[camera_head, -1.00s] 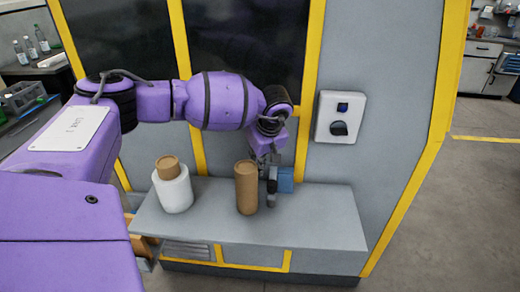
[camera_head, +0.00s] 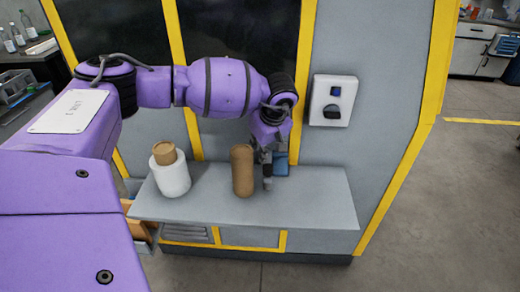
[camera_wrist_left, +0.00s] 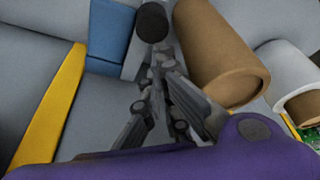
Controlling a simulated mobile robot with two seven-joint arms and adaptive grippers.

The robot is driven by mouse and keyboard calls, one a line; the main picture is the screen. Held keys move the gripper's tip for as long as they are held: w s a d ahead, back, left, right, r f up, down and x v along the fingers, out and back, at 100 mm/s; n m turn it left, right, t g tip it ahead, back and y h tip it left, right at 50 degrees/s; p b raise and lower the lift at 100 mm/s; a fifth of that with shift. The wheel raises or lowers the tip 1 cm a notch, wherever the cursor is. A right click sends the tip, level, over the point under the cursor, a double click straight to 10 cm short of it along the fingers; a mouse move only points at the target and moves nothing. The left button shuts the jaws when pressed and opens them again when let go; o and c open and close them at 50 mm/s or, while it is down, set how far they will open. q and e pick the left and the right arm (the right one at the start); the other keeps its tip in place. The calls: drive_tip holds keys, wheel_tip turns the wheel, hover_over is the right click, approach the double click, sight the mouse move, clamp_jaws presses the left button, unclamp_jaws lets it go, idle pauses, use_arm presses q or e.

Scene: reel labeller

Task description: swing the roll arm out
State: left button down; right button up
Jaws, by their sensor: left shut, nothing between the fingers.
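The roll arm appears to be the short grey part with a dark round knob (camera_wrist_left: 152,22) beside a blue block (camera_wrist_left: 110,32); in the head view the block (camera_head: 281,167) shows against the machine front, partly behind my gripper. I cannot tell how far the arm is turned. My left gripper (camera_head: 266,160) points down over the shelf, just right of a tall brown roll (camera_head: 242,171). In the left wrist view its grey fingers (camera_wrist_left: 158,68) are shut and empty, close to the knob; contact is unclear. My right gripper is not in view.
The grey shelf (camera_head: 312,205) is clear at its right end. A white roll with a brown core (camera_head: 172,180) stands at left; the brown roll (camera_wrist_left: 225,55) is close beside my fingers. A white box with a dark handle (camera_head: 332,100) is on the machine's wall.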

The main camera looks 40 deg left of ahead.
use_arm(q)
drive_tip(key=shift+s+d+n+g, duration=0.15)
drive_tip(key=shift+d+n+g, duration=0.15)
drive_tip(key=shift+d+n, duration=0.65)
drive_tip(key=d+n+p, duration=0.1)
drive_tip(key=d+n, duration=0.1)
drive_tip(key=n, duration=0.1)
drive_tip(key=shift+d+r+g, duration=0.1)
drive_tip(key=shift+g, duration=0.3)
drive_tip(key=shift+w+d+n+g, duration=0.2)
drive_tip(key=shift+d+n, duration=0.15)
drive_tip(key=shift+d, duration=0.25)
drive_tip(key=shift+w+d+n+g, duration=0.1)
drive_tip(key=shift+w+d+n, duration=0.2)
drive_tip(key=shift+d, duration=0.35)
drive_tip(key=shift+w+d+n+g, duration=0.15)
drive_tip(key=shift+d+n, duration=0.25)
drive_tip(key=shift+d, duration=0.2)
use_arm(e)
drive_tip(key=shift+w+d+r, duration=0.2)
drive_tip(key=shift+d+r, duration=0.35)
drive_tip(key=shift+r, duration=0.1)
use_arm(q)
drive_tip(key=shift+d, duration=0.1)
